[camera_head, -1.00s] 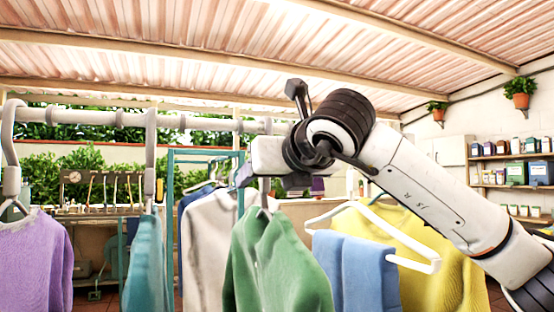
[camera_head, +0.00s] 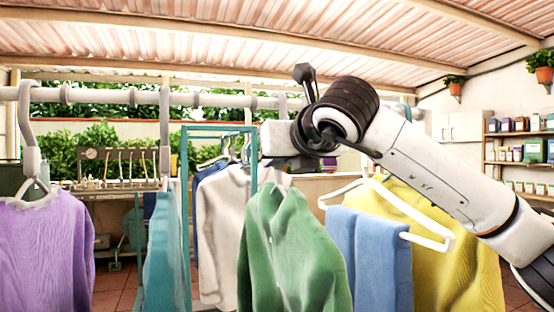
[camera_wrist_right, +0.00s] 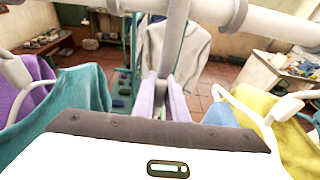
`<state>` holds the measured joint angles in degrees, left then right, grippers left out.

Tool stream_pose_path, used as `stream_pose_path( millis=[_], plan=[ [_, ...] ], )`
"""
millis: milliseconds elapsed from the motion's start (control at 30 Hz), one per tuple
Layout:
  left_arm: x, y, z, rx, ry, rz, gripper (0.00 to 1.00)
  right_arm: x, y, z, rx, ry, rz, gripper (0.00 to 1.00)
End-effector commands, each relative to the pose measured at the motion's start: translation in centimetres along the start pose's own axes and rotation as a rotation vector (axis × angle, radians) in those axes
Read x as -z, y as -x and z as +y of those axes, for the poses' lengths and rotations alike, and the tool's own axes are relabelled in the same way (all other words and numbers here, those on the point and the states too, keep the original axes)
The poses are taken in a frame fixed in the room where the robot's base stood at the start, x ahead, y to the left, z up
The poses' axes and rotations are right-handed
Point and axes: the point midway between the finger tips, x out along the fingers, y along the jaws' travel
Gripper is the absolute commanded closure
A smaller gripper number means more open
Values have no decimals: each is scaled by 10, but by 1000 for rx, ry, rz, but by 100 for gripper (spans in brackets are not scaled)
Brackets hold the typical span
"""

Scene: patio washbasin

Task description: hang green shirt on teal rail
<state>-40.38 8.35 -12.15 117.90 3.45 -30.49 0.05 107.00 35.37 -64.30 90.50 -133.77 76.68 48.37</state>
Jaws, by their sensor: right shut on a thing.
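The green shirt (camera_head: 290,250) hangs in front of me at the middle of the head view. Above it, a grey hook (camera_head: 282,102) meets the white rail (camera_head: 215,101) in the foreground. My right gripper (camera_head: 285,163) is at the top of the shirt, shut on its hanger. In the right wrist view its two pale fingers (camera_wrist_right: 163,100) close around a grey upright piece below the rail (camera_wrist_right: 270,22). The teal rail (camera_head: 218,128) is the top of a teal frame farther back, with white and blue garments on it. My left gripper is out of view.
A purple sweater (camera_head: 45,250) and a teal garment (camera_head: 162,255) hang to the left. A blue towel (camera_head: 370,260) on a white hanger and a yellow shirt (camera_head: 455,260) hang close on the right. Shelves (camera_head: 520,155) line the right wall.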

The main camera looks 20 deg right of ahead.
Motion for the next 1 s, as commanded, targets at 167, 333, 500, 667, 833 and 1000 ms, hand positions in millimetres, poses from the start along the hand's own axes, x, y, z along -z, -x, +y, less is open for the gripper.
stream_pose_path(
  millis=[167, 333, 500, 667, 833, 1000],
  plan=[
    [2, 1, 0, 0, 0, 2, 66, -3, 1, 0, 0, -1, -4, 100],
    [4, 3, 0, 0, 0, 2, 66, -9, 3, 0, -1, -1, -4, 100],
    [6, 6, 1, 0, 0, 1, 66, -18, 5, 0, -1, -2, -4, 100],
    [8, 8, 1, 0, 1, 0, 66, -25, 7, 0, 0, -1, -3, 100],
    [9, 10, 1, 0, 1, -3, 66, -31, 9, 0, 0, 0, -3, 100],
    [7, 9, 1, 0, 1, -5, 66, -30, 9, 0, 0, 0, -3, 100]
  ],
)
